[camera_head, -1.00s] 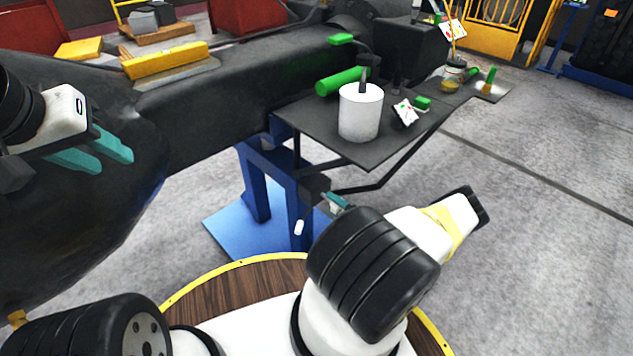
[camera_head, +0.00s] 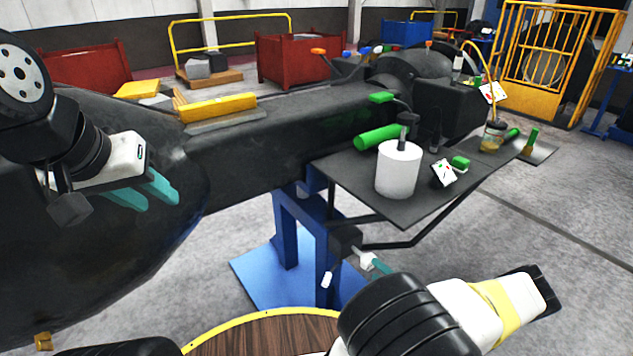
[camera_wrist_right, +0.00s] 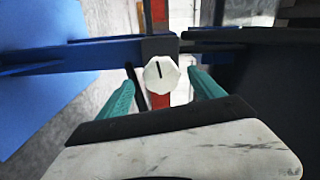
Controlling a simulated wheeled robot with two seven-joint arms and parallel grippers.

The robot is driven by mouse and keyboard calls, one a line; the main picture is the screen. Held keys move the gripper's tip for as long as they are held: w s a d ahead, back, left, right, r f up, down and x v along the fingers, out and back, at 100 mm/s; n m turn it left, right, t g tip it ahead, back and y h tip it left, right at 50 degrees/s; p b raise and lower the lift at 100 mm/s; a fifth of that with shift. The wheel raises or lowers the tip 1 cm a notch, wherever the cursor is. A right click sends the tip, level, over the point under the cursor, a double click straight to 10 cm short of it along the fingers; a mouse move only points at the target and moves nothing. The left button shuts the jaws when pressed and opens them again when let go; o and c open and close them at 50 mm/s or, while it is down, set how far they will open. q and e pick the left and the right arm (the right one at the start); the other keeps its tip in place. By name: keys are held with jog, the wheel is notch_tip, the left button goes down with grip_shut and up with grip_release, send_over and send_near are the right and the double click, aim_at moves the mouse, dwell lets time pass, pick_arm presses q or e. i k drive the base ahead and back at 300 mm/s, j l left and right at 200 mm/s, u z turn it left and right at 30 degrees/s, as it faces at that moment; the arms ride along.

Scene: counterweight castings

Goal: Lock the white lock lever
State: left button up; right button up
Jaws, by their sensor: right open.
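A white faceted knob (camera_wrist_right: 161,75) with a black line on its face, which looks like the lock lever, faces my right wrist camera. My right gripper (camera_wrist_right: 157,92) is open, with one teal finger to each side of the knob and visible gaps. In the head view, a small white part (camera_head: 366,260) shows by the right gripper's teal fingertip (camera_head: 381,267), below the dark tray; the rest is hidden by my arm. My left gripper (camera_head: 145,194) is open and empty in front of the large black casting (camera_head: 70,250).
A blue stand (camera_head: 290,235) with a small white handle (camera_head: 327,279) is close to the right gripper. Above is a dark tray (camera_head: 345,170) with a white cylinder (camera_head: 398,172) and a green cylinder (camera_head: 377,137). The floor to the right is clear.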

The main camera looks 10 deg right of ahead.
aim_at(326, 284)
jog(key=k+l, duration=0.3)
jog(key=k, duration=0.15)
jog(key=k+l, duration=0.3)
jog(key=k, duration=0.2)
